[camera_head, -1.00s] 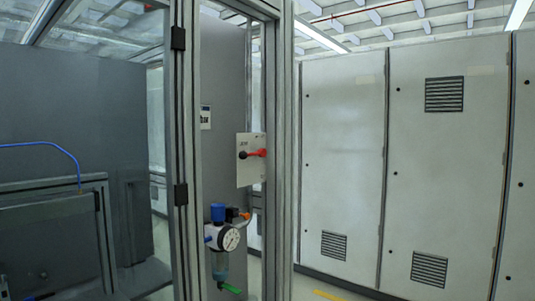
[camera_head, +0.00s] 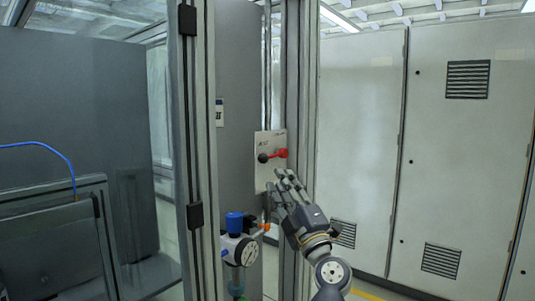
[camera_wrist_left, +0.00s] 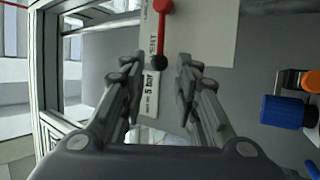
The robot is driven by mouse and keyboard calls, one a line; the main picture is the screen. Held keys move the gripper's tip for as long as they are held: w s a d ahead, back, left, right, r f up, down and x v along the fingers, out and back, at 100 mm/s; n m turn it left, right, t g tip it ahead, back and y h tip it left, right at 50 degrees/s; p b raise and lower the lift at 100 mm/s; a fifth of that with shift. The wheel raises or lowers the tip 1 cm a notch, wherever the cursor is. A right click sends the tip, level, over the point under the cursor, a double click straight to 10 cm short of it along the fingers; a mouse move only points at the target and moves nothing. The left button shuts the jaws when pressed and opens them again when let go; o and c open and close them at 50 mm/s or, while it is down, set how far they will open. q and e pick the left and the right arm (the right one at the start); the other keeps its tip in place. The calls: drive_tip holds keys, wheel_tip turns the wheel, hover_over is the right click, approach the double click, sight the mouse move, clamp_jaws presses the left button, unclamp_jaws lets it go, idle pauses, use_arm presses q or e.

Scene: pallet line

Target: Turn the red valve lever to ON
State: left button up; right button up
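The red valve lever (camera_head: 280,153) is on a white plate (camera_head: 268,171) in the middle of the head view. Its black knob points left. In the left wrist view the red lever (camera_wrist_left: 161,30) hangs from the top edge, its black knob (camera_wrist_left: 157,63) lower down. My left gripper (camera_head: 284,182) is just below the lever, overlapping the plate's lower edge. In the left wrist view, my left gripper (camera_wrist_left: 160,75) is open and empty, and the knob appears between its fingertips; contact cannot be told. My right gripper is not in view.
A pressure regulator with a gauge and blue cap (camera_head: 235,222) is mounted lower left of the plate. A metal frame post (camera_head: 196,150) stands left of it. Grey cabinets (camera_head: 450,150) stand at the right. A blue hose (camera_head: 50,146) curves at the far left.

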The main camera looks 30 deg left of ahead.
sight(269, 157)
use_arm(q)
drive_tip(key=p+x, duration=0.1)
drive_tip(key=x, duration=0.3)
drive_tip(key=shift+w+a+r+p, duration=0.15)
drive_tip(key=shift+w+r+p, duration=0.05)
drive_tip(key=shift+r+p, duration=0.15)
drive_tip(key=p+x, duration=0.1)
drive_tip(key=x, duration=0.4)
drive_tip(key=shift+a+f+p, duration=0.15)
drive_tip(key=shift+p, duration=0.2)
drive_tip(key=shift+w+a, duration=0.25)
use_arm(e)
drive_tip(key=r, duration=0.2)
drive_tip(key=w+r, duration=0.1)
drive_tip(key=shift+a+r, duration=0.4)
use_arm(q)
clamp_jaws()
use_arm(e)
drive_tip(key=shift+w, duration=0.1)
